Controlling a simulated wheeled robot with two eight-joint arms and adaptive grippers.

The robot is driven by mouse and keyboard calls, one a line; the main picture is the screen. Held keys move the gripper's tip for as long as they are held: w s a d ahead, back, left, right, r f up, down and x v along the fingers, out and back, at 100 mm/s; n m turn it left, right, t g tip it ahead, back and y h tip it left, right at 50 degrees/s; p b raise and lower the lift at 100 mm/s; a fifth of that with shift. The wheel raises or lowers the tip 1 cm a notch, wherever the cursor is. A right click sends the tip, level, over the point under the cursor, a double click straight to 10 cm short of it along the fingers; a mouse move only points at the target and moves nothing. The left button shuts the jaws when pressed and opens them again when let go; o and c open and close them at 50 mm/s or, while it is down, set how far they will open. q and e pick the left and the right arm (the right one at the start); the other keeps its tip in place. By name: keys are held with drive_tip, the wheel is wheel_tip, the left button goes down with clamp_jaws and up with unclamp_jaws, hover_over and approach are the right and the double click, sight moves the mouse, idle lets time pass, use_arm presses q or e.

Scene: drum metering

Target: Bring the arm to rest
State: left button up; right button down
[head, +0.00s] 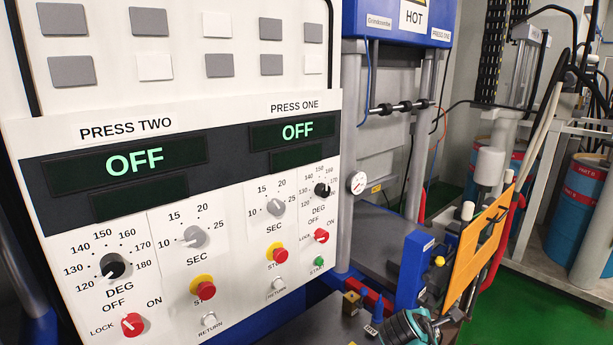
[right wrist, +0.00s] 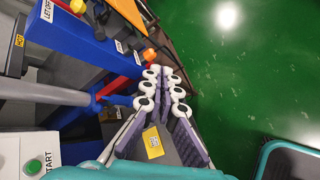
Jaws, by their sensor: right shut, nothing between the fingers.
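My right gripper (right wrist: 161,80) reaches up from the bottom of the right wrist view. Its white-jointed fingers with dark purple pads come together at the far end, with nothing between them. In the head view only a teal part of my right arm (head: 408,328) shows at the bottom edge, right of the control panel (head: 185,185). Both panel displays, PRESS TWO (head: 134,158) and PRESS ONE (head: 298,131), read OFF in green. My left gripper is not in view.
The blue press frame (head: 400,22) with a HOT sign stands behind. An orange plate (head: 478,245) stands close to my right arm. Blue drums (head: 575,205) are at the right.

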drive_tip(key=s+a+f+m+y, duration=0.2)
drive_tip(key=s+a+m+y, duration=0.1)
drive_tip(key=s+a+m, duration=0.3)
drive_tip(key=s+a+f+m+y, duration=0.3)
drive_tip(key=s+a+m, duration=0.3)
drive_tip(key=s+m, duration=0.4)
drive_tip(key=s+y, duration=0.1)
drive_tip(key=s, duration=0.2)
drive_tip(key=shift+s+a+m, duration=0.15)
drive_tip(key=shift+s+m, duration=0.1)
drive_tip(key=shift+m, duration=0.15)
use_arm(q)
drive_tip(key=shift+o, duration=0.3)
